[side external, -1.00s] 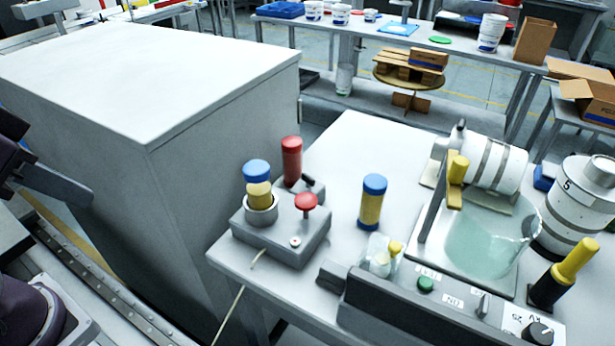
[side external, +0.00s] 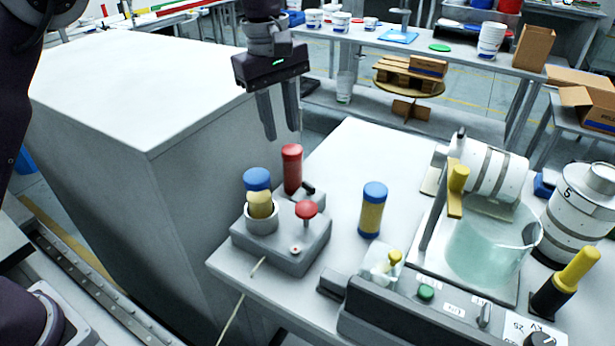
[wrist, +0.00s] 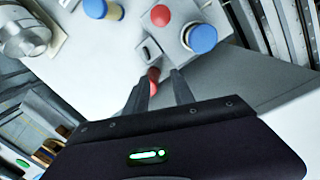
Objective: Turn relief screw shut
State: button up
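A grey block (side external: 285,255) on the bench carries a red mushroom knob (side external: 306,210), a tall red cylinder (side external: 291,168) and a yellow cylinder with a blue cap (side external: 257,180) in a round collar. A small round fitting (side external: 295,250) sits on its front corner. No marking shows which part is the relief screw. My gripper (side external: 281,133) is open and empty, pointing down above and behind the red cylinder. In the wrist view, the red cylinder (wrist: 153,76) shows between the fingertips (wrist: 161,76), apparently beyond them. The red knob (wrist: 160,15) and blue cap (wrist: 199,38) lie farther off.
A second blue-capped yellow cylinder (side external: 372,210) stands right of the block. Farther right are a control box (side external: 400,310), a glass beaker (side external: 490,245) and a white canister (side external: 578,215). A large grey cabinet (side external: 150,110) stands left. Bare bench lies behind the block.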

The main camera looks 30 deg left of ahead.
jog(key=n, duration=0.2)
send_over(307, 183)
jog(key=shift+g+y, duration=0.3)
jog(key=shift+y, duration=0.1)
notch_tip(307, 183, down, 7)
jog(key=shift+d+r, duration=0.1)
notch_tip(307, 183, down, 7)
jog(key=shift+r, duration=0.15)
grip_shut()
